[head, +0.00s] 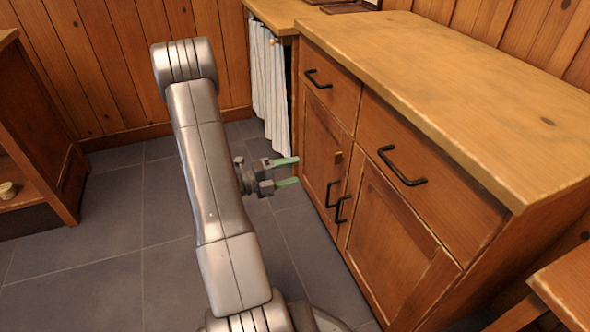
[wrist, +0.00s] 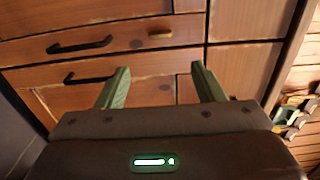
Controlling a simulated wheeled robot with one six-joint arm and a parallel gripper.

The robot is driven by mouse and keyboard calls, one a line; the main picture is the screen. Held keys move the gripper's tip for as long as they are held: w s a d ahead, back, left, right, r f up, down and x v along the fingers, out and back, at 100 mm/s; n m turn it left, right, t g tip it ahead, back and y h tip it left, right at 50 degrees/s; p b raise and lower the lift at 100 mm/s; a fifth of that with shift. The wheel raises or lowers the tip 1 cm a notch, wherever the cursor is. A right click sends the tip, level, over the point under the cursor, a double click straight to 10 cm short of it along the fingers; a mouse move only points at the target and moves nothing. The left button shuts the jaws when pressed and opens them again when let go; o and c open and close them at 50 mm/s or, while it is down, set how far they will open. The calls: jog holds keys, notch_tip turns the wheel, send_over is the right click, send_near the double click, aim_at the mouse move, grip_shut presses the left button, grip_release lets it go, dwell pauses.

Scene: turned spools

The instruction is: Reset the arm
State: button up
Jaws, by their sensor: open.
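My gripper (head: 287,172) has two green fingers, spread apart with nothing between them. In the head view it is in front of the wooden cabinet (head: 400,235), over the grey floor. My arm rises in the middle of the head view and bends at its top. In the wrist view my gripper (wrist: 161,88) points at the cabinet front (wrist: 155,62), fingers apart and empty. I cannot tell the exact gap between the fingertips and the cabinet.
The cabinet has black handles (head: 402,167) that stick out. A striped curtain (head: 270,90) hangs beyond it. A wooden shelf unit (head: 40,140) with a small spool (head: 8,190) stands left. A wooden stool or table (head: 568,285) is at right. Tiled floor (head: 110,240) is clear at left.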

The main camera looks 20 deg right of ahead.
aim_at(335, 160)
jog(key=d+b, duration=0.1)
jog(key=d, duration=0.3)
jog(key=d+b, duration=0.1)
jog(key=d, duration=0.4)
jog(key=w+d+b, duration=0.1)
jog(key=d, duration=0.3)
jog(key=shift+d, duration=0.4)
